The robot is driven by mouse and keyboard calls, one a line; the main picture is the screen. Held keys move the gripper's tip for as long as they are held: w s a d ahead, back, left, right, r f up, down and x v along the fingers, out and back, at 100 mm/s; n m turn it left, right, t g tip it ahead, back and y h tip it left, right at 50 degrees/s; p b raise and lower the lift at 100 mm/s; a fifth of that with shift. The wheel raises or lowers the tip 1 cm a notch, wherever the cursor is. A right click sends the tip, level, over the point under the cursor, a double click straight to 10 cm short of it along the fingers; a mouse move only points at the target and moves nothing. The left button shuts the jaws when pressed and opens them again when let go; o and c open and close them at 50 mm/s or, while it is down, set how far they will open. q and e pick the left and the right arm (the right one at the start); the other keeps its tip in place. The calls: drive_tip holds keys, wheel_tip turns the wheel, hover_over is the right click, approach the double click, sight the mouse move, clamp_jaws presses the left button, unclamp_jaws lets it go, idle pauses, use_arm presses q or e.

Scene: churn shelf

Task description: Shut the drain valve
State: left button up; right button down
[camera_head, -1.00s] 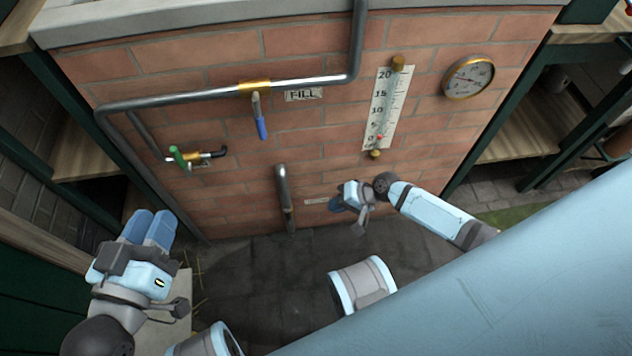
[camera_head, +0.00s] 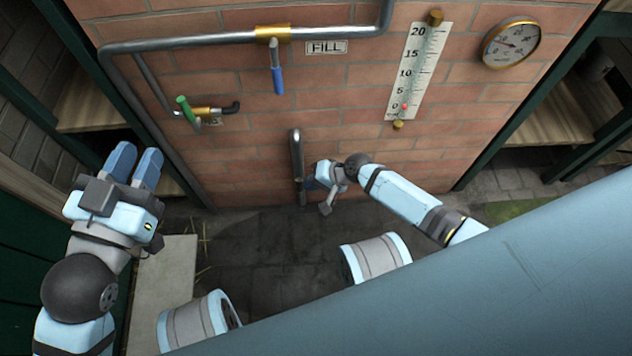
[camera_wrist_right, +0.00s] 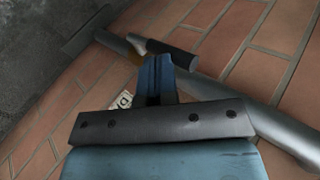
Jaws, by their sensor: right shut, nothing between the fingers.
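The lower pipe (camera_head: 297,160) stands upright low on the brick wall. In the right wrist view the same pipe (camera_wrist_right: 255,115) runs diagonally, and a short lever with a dark grip (camera_wrist_right: 172,54) lies beside it, apparently the drain valve's handle. A small label (camera_wrist_right: 122,101) is partly hidden behind my fingers. My right gripper (camera_head: 312,178) is shut and empty, close beside the pipe on its right. In the wrist view its fingers (camera_wrist_right: 155,68) overlap the grip; I cannot tell whether they touch. My left gripper (camera_head: 137,153) is open and empty, away from the wall at left.
Above are the fill valve's blue lever (camera_head: 278,80), a green-handled valve (camera_head: 187,110), a thermometer-like scale (camera_head: 418,72) and a round gauge (camera_head: 511,44). Shelves (camera_head: 95,105) flank the wall. The dark floor (camera_head: 265,250) before it is largely clear.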

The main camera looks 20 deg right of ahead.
sight(300, 183)
drive_tip(key=h+p, duration=0.1)
drive_tip(key=p, duration=0.2)
drive_tip(key=a+h+p, duration=0.1)
drive_tip(key=p, duration=0.2)
drive_tip(key=a+r+h+p, duration=0.1)
drive_tip(key=p, duration=0.2)
drive_tip(key=shift+w+a+r+g+p, duration=0.1)
drive_tip(key=shift+w+a+g+p, duration=0.2)
drive_tip(key=shift+g+p, duration=0.1)
drive_tip(key=shift+w+a, duration=0.1)
drive_tip(key=shift+a, duration=0.1)
use_arm(q)
wheel_tip(300, 183, up, 6)
drive_tip(key=s+d+n+t, duration=0.1)
drive_tip(key=s+n, duration=0.1)
drive_tip(key=n, duration=0.2)
drive_tip(key=shift+s+r, duration=0.15)
drive_tip(key=shift+s, duration=0.2)
use_arm(e)
drive_tip(key=shift+a+f, duration=0.1)
drive_tip(key=shift+f, duration=0.15)
